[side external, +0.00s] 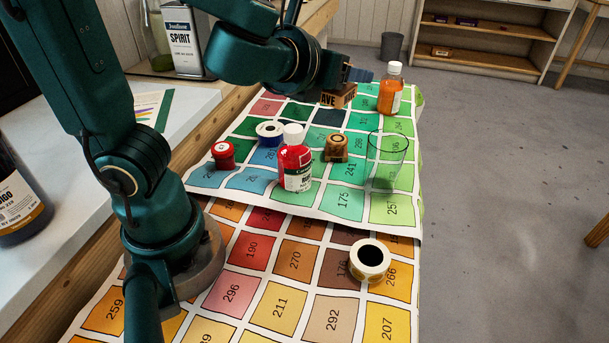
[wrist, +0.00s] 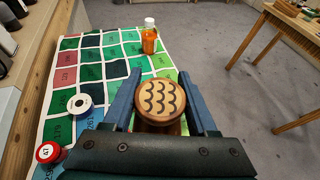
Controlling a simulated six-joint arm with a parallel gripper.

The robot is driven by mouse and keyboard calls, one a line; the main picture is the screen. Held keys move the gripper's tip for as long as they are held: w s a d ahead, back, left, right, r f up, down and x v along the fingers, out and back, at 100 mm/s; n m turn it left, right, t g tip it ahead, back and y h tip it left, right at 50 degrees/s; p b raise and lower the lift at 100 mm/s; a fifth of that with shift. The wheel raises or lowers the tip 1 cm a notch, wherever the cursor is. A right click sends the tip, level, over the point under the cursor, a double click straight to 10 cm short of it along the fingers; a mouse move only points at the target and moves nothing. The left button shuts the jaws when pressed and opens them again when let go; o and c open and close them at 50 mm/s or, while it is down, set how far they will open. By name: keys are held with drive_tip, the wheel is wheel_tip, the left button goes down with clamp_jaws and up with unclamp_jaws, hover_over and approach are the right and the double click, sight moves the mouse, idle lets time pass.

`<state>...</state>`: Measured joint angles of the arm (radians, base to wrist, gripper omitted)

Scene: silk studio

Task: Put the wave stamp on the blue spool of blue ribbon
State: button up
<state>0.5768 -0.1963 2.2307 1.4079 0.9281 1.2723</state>
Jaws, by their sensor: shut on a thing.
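My gripper (wrist: 160,100) is shut on the wave stamp (wrist: 159,98), a round wooden stamp whose pale face shows dark wave lines. The blue spool (side external: 269,131), with a white flange and blue ribbon, stands on the chart to the lower left of the stamp. In the wrist view the spool (wrist: 80,103) lies left of my gripper, well apart from it, with nothing seen on top.
A red bottle (side external: 296,168), red spool (side external: 223,154), another wooden stamp (side external: 336,148) and clear glass (side external: 386,160) stand near the blue spool. An orange bottle (side external: 390,93) stands at the far right. A cream-rimmed spool (side external: 370,260) sits nearer, with clear chart around it.

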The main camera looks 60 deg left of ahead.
drive_tip(key=a+f+n+g+y, duration=0.1)
drive_tip(key=a+n+g+y, duration=0.4)
drive_tip(key=a, duration=0.5)
drive_tip(key=s+a+f+n+g+y, duration=0.1)
drive_tip(key=s+a+f+n+g, duration=0.2)
drive_tip(key=s+a+n+g, duration=0.5)
drive_tip(key=s+a+f+n+g+y, duration=0.1)
drive_tip(key=s+a+f+n+g, duration=0.25)
drive_tip(key=s+a, duration=0.5)
hover_over(262, 124)
drive_tip(key=shift+n+g, duration=0.25)
drive_tip(key=shift+n, duration=0.2)
wheel_tip(262, 124, down, 6)
drive_tip(key=shift+s+f, duration=0.1)
drive_tip(key=shift+f, duration=2.05)
drive_tip(key=shift+f, duration=0.1)
drive_tip(key=o, duration=1.4)
drive_tip(key=shift+c, duration=0.2)
